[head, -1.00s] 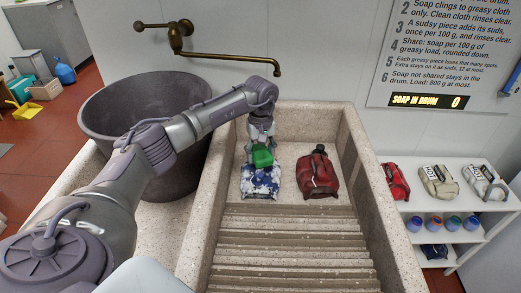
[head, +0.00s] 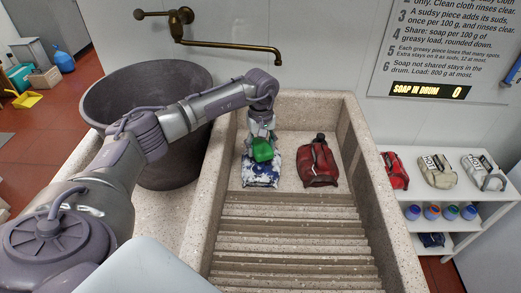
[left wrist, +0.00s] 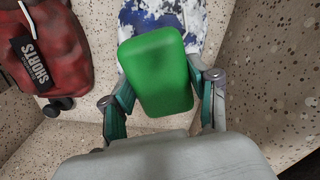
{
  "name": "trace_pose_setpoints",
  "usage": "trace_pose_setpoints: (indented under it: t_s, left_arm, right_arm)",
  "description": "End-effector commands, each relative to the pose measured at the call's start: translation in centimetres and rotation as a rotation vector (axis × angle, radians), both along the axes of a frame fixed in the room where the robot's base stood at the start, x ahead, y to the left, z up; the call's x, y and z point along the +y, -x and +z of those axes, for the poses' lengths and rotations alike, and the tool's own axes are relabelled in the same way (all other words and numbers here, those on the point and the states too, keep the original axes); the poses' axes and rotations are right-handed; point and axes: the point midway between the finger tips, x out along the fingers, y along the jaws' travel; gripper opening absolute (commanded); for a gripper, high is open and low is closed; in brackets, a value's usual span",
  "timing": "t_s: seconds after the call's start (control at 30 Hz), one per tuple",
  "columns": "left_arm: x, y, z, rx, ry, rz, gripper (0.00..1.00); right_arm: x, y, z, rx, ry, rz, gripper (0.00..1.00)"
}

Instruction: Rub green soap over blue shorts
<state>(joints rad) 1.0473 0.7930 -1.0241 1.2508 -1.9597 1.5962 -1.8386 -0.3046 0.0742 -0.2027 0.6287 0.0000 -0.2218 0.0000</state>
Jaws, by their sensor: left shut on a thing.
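My left gripper (left wrist: 163,105) is shut on the green soap (left wrist: 157,72), a rounded block. In the head view the soap (head: 262,150) is over the blue shorts (head: 261,172), a folded bundle mottled blue and white. The shorts also show behind the soap in the left wrist view (left wrist: 200,18). They lie at the far left of the stone basin's flat floor, above the ridges. Soap and gripper hide part of them, and I cannot tell whether the soap touches them. My right gripper is not in view.
A red bundle (head: 318,165), labelled SHORTS in the wrist view, lies right of the blue shorts. The ridged washboard (head: 290,235) is bare. A dark tub (head: 150,85) stands left, under a brass tap (head: 225,45). A white shelf (head: 455,215) at right holds bundles and jars.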

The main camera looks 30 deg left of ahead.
Motion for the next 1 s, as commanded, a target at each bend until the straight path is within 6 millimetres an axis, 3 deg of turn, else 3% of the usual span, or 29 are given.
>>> trace_pose_setpoints:
  t_s: [0.33, 0.57, 1.0]
  left_arm:
    - [1.0, -1.6, -0.3, 0.004, -0.002, 0.0, 0.06]
    - [1.7, -2.8, -0.2, 0.003, -0.002, 0.001, 0.06]
    - [1.8, -2.9, 0.9, 0.002, -0.002, 0.0, 0.06]
  right_arm:
    - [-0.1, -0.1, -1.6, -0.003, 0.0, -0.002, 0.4]
    - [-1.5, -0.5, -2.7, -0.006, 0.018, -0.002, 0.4]
    - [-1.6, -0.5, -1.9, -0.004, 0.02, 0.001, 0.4]
